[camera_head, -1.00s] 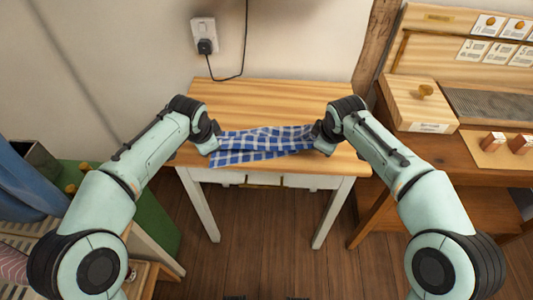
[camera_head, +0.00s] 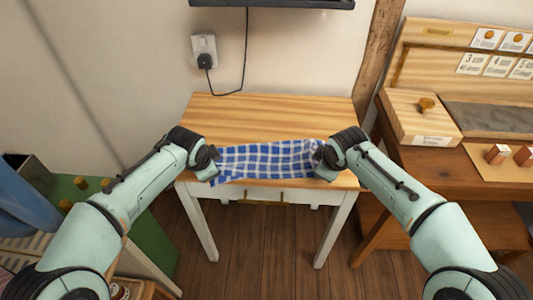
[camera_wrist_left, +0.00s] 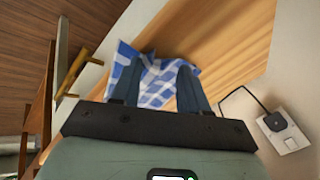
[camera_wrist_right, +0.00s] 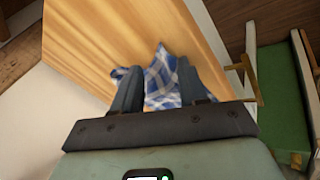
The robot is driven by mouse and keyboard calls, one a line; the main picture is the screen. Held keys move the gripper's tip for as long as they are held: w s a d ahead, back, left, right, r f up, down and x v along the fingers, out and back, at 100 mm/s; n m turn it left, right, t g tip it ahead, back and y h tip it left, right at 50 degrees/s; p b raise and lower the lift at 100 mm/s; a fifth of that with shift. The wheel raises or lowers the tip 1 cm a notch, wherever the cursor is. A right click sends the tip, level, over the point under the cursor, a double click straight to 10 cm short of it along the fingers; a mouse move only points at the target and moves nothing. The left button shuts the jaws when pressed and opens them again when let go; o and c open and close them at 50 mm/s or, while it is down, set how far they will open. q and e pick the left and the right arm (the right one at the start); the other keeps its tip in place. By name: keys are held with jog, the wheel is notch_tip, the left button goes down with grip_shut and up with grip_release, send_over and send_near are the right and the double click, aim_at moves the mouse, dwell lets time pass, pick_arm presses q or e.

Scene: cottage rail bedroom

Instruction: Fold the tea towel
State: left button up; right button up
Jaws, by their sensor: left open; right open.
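The blue and white checked tea towel (camera_head: 266,160) lies across the front part of the small wooden table (camera_head: 270,110), and its front left corner hangs at the table's edge. My left gripper (camera_head: 214,163) is at the towel's left end, and my right gripper (camera_head: 318,158) is at its right end. In the left wrist view the towel (camera_wrist_left: 158,80) shows between the open fingers (camera_wrist_left: 155,85). In the right wrist view the towel (camera_wrist_right: 163,85) also shows between open fingers (camera_wrist_right: 160,88). Whether the fingers touch the cloth is hard to tell.
The back of the table is bare. A wall socket (camera_head: 204,47) with a plug and black cord is behind it. To the right is a wooden desk with a lidded box (camera_head: 420,118) and small blocks (camera_head: 497,154). A green surface (camera_head: 140,215) stands at left.

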pick_arm(q)
jog(key=shift+f, duration=0.2)
pick_arm(e)
jog(key=shift+a+f, duration=0.15)
jog(key=shift+a, duration=0.05)
jog(key=v, duration=0.4)
jog(key=shift+w, duration=0.15)
pick_arm(q)
jog(key=v, duration=1.1)
jog(key=shift+s+f, duration=0.25)
jog(key=shift+s, duration=0.1)
pick_arm(e)
jog(key=s+v, duration=0.1)
jog(key=v, duration=0.6)
jog(key=shift+f, duration=0.25)
pick_arm(q)
jog(key=shift+c, duration=0.3)
pick_arm(e)
jog(key=shift+d, duration=0.1)
jog(key=shift+c, duration=0.3)
